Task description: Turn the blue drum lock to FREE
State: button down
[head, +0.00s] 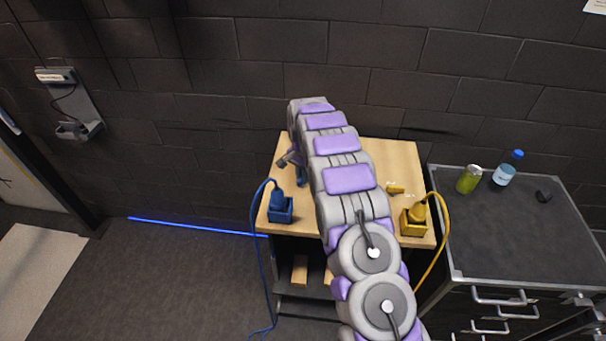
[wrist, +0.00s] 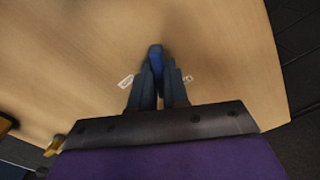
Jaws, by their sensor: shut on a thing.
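The blue drum lock (wrist: 156,56) shows in the wrist view as a blue handle on the wooden table top. My gripper (wrist: 157,78) is shut on it from above, with a dark finger on each side. Small white labels (wrist: 126,81) lie on both sides of the fingers; their words are too blurred to read. In the head view a small blue part of the lock (head: 301,181) shows beside my arm, below my gripper (head: 296,168). My arm and fingers hide most of the lock, and I cannot tell which label its handle points to.
A blue socket box (head: 281,211) with a plug and cable stands at the table's left front. A yellow socket box (head: 414,222) and a small yellow lock (head: 396,188) are on the right. A dark cabinet (head: 530,230) with bottles stands further right. My arm crosses the table's middle.

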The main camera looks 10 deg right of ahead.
jog(key=n, duration=0.4)
jog(key=n+p, duration=0.1)
jog(key=shift+w+a+r+n, duration=0.2)
jog(key=shift+w+n, duration=0.1)
jog(key=shift+n, duration=0.1)
dwell(0.4)
jog(key=c, duration=1.1)
grip_release()
jog(key=shift+f, duration=0.1)
notch_tip(320, 180, up, 17)
jog(key=shift+r, duration=0.1)
jog(key=shift+s+r, duration=0.1)
